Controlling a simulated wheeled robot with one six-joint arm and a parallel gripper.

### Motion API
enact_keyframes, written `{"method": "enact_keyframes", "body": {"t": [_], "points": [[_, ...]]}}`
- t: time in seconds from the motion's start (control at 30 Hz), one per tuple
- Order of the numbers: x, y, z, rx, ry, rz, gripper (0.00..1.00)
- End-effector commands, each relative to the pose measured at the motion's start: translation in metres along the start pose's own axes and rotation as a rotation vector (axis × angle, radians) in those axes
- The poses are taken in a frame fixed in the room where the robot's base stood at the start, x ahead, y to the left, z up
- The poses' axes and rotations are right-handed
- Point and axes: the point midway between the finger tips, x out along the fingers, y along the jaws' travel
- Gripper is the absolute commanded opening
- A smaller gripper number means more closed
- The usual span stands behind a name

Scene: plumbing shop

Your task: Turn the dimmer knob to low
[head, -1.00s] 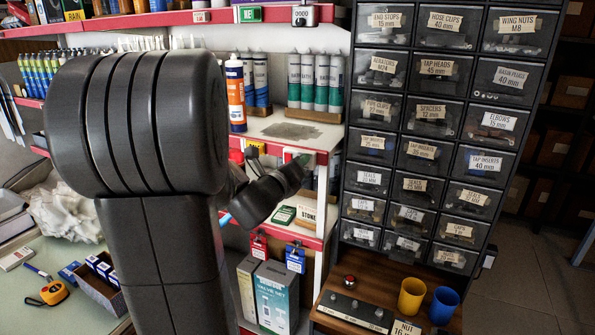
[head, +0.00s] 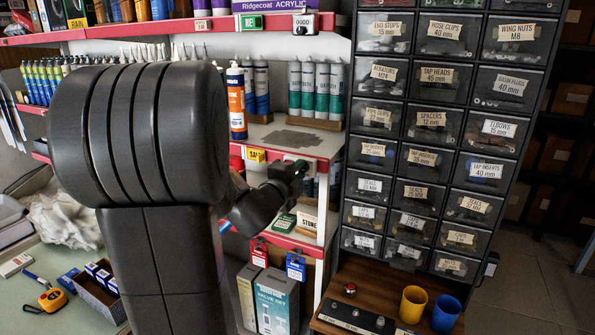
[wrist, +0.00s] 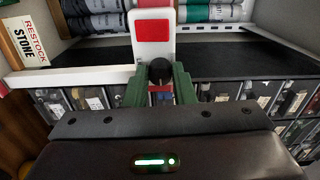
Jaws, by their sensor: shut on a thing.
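The dimmer knob (wrist: 160,70) is a small dark round knob. In the wrist view it sits between the two green fingers of my gripper (wrist: 160,88), just in front of a white plate with a red square (wrist: 147,32). The fingers are shut on the knob. In the head view my gripper (head: 297,172) is at the red-edged shelf front, left of the drawer cabinet. A bit of a white plate (head: 291,158) shows behind it there. The knob is hidden by the gripper in the head view, and I cannot read its setting.
The drawer cabinet (head: 430,125) stands close on the right. Cartridges (head: 316,90) stand on the shelf above the gripper. A yellow tag (head: 256,155) is just left of it, and a Restock Stone sign (head: 307,218) is below. Red and blue tags (head: 296,266) hang lower.

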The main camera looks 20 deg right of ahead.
Motion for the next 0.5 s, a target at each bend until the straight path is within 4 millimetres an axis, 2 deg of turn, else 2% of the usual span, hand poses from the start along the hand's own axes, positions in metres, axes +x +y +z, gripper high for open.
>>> {"method": "enact_keyframes", "body": {"t": [0.5], "points": [[-0.0001,-0.0001,-0.0001,-0.490,-0.001,0.001,0.00]]}}
